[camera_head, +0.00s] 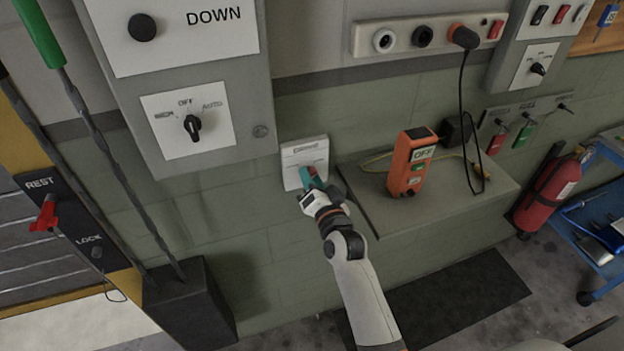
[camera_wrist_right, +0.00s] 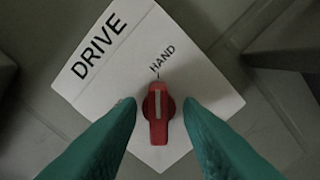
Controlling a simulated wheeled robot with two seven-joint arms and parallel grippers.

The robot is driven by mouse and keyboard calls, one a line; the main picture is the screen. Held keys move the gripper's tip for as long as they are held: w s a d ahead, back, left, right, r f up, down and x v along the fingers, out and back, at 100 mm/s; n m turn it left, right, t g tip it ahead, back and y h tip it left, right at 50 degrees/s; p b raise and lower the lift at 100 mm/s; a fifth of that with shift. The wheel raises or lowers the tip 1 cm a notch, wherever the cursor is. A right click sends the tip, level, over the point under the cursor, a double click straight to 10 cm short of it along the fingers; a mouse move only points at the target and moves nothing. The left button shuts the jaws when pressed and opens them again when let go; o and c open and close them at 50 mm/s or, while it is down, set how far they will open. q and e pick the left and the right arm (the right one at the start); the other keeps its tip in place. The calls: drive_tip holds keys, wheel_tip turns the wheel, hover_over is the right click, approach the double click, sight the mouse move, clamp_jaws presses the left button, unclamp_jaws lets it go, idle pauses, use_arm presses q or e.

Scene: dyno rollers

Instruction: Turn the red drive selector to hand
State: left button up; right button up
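The white DRIVE plate (camera_head: 291,171) is on the green wall, left of the grey ledge. It also shows in the right wrist view (camera_wrist_right: 195,75), where it appears rotated. The red drive selector (camera_wrist_right: 158,114) has a white pointer line aimed at the small tick by the HAND label. My right gripper (camera_head: 314,181) is at the plate and largely covers the selector in the head view. In the wrist view its teal fingers (camera_wrist_right: 159,108) stand one on each side of the selector, with a narrow gap on both sides. My left gripper is out of view.
A grey panel (camera_head: 240,125) with a black OFF/AUTO selector (camera_head: 193,125) is up and left. An orange OFF box (camera_head: 408,165) stands on the grey ledge (camera_head: 390,220) to the right. A REST/LOCK panel with a red lever (camera_head: 45,215) is far left.

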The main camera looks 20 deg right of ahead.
drive_tip(key=s+b, duration=0.2)
drive_tip(key=s, duration=1)
drive_tip(key=shift+d+b, duration=0.2)
drive_tip(key=shift+b, duration=0.1)
